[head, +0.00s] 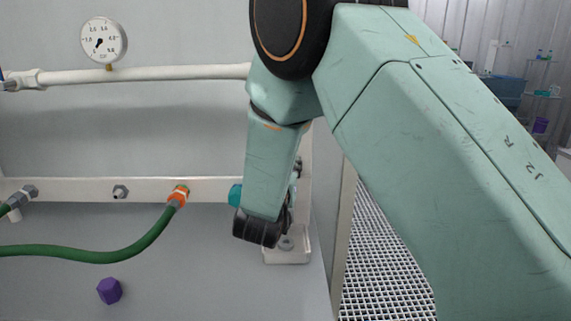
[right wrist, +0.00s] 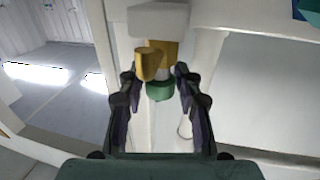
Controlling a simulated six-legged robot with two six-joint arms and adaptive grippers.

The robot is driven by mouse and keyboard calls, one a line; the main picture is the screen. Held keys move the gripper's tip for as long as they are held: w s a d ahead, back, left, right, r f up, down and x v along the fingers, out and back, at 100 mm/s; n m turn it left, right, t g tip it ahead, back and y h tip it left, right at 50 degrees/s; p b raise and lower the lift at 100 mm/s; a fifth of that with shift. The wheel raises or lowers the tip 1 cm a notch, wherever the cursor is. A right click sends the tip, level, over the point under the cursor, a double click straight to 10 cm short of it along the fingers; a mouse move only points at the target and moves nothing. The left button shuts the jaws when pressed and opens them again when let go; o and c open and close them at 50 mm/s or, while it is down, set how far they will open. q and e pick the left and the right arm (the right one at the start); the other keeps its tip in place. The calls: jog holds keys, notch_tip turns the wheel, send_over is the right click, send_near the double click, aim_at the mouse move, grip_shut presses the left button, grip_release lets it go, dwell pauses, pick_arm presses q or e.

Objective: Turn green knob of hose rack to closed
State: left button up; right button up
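The green knob (right wrist: 159,91) shows in the right wrist view, just below a brass valve body (right wrist: 169,50) on a pale post. My right gripper (right wrist: 156,80) is open, with one dark finger on each side of the knob and brass part. I cannot tell whether either finger touches the knob. In the head view my right gripper (head: 262,228) is a dark end beside the rail's right end, and my arm hides the knob area. A teal piece (head: 236,193) peeks out left of the arm; I cannot tell what it is. My left gripper is not in view.
The white rack rail (head: 80,188) carries a green hose (head: 100,256) with an orange fitting (head: 178,194). A white pipe (head: 150,74) and a gauge (head: 104,40) are above. A purple hexagonal piece (head: 109,290) is lower left. Metal grating (head: 380,260) lies to the right.

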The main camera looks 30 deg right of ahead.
jog(key=shift+o, duration=1.3)
notch_tip(320, 180, up, 10)
jog(key=shift+r, duration=0.1)
jog(key=shift+f, duration=0.2)
